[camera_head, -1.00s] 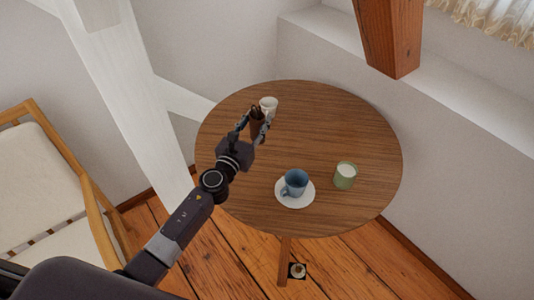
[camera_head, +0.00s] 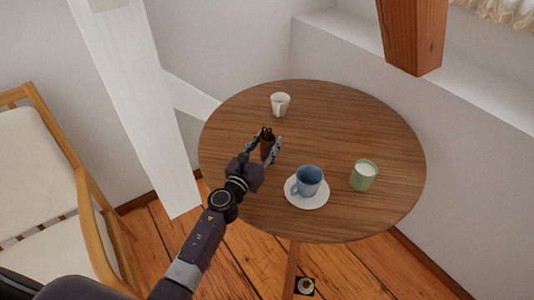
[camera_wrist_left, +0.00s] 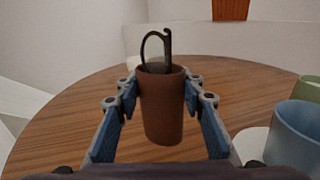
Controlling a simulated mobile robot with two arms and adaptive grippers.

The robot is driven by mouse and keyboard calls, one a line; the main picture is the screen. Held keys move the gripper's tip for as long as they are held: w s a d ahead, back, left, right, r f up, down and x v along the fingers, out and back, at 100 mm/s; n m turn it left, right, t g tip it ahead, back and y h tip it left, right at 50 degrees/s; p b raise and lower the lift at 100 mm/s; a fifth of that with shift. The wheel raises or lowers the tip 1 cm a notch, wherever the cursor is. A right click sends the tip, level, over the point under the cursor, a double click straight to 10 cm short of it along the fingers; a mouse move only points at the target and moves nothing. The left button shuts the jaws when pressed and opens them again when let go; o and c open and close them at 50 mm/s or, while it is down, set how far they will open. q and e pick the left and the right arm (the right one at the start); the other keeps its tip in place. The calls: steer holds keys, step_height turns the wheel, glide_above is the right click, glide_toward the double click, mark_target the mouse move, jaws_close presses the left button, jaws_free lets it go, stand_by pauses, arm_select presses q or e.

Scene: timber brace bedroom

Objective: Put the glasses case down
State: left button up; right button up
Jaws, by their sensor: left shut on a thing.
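The glasses case (camera_head: 266,150) is a brown, open-topped upright holder with dark glasses standing up out of it. My left gripper (camera_head: 271,147) is shut on it, with one finger on each side. In the left wrist view the case (camera_wrist_left: 162,108) stands upright between the two blue-padded fingers (camera_wrist_left: 160,100). It is over the left part of the round wooden table (camera_head: 340,120). I cannot tell whether its base touches the tabletop. My right gripper is not in view.
A white mug (camera_head: 280,104) stands behind the case. A blue cup (camera_head: 308,181) on a white saucer (camera_head: 310,202) and a green candle glass (camera_head: 363,176) stand to the right. The table's middle and back right are clear. A timber post (camera_head: 413,35) rises behind.

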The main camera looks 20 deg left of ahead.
mark_target(265, 153)
arm_select(q)
steer(key=shift+f+b, duration=0.75)
steer(key=shift+f, duration=0.75)
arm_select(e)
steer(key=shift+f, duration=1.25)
arm_select(q)
steer(key=shift+f, duration=0.1)
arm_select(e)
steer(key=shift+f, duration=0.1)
arm_select(q)
steer(key=shift+f, duration=0.15)
steer(key=o, duration=1.2)
steer(key=shift+c, duration=0.2)
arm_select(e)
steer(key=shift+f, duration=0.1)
arm_select(q)
steer(key=shift+s+r, duration=0.1)
steer(key=shift+r, duration=0.15)
steer(key=s, duration=0.3)
steer(key=s+a, duration=0.1)
steer(key=s, duration=0.6)
steer(key=shift+s+a+f+b, duration=0.1)
steer(key=shift+a+f+b, duration=0.1)
steer(key=shift+b, duration=0.1)
steer(key=shift+s+a+r, duration=0.1)
steer(key=shift+s+r, duration=0.1)
steer(key=shift+s, duration=0.6)
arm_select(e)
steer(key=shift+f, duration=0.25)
